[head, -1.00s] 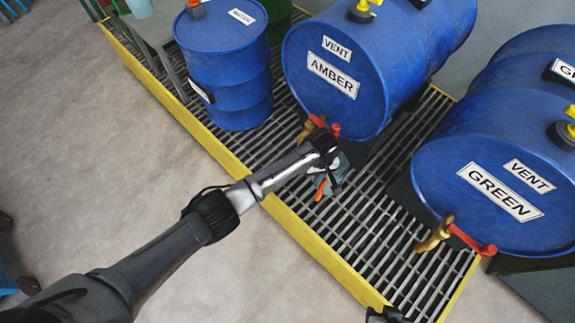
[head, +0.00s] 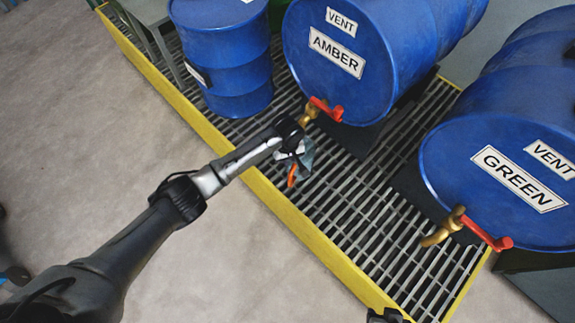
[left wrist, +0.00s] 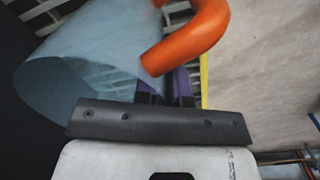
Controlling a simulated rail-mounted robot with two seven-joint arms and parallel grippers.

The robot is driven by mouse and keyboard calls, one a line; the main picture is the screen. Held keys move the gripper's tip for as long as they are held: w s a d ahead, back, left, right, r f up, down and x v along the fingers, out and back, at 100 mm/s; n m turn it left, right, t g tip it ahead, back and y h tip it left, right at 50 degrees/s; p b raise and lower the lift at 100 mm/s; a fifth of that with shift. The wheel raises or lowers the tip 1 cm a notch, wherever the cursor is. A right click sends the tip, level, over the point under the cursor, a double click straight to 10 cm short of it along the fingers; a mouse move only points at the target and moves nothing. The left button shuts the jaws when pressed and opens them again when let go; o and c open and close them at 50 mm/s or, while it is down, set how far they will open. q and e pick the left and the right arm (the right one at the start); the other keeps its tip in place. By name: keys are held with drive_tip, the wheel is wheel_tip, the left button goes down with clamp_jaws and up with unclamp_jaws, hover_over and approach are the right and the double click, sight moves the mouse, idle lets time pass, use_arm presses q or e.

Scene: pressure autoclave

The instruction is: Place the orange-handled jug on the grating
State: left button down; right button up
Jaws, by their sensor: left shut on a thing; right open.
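The jug (head: 306,157) is a translucent blue-grey vessel with an orange handle (head: 292,175). My left gripper (head: 290,150) is shut on it, and it hangs over the grating (head: 345,215), just below the AMBER drum's tap. Whether its base touches the bars cannot be told. In the left wrist view the jug (left wrist: 80,65) lies tilted across the picture, with the curved orange handle (left wrist: 195,38) at the purple fingers (left wrist: 168,88). The gripper's body hides part of it. Only a dark piece of my right gripper (head: 388,316) shows at the bottom edge.
The AMBER drum (head: 375,75) has a brass tap with a red lever (head: 322,108). The GREEN drum (head: 475,195) has a similar tap (head: 465,228) at right. An upright blue drum (head: 225,60) stands at left. A yellow rim (head: 310,235) edges the grating. Front grating is bare.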

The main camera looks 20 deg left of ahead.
use_arm(q)
drive_tip(key=shift+f+b, duration=1.65)
drive_tip(key=shift+f, duration=0.45)
drive_tip(key=shift+r, duration=0.1)
drive_tip(key=c, duration=1.2)
unclamp_jaws()
drive_tip(key=shift+f, duration=0.2)
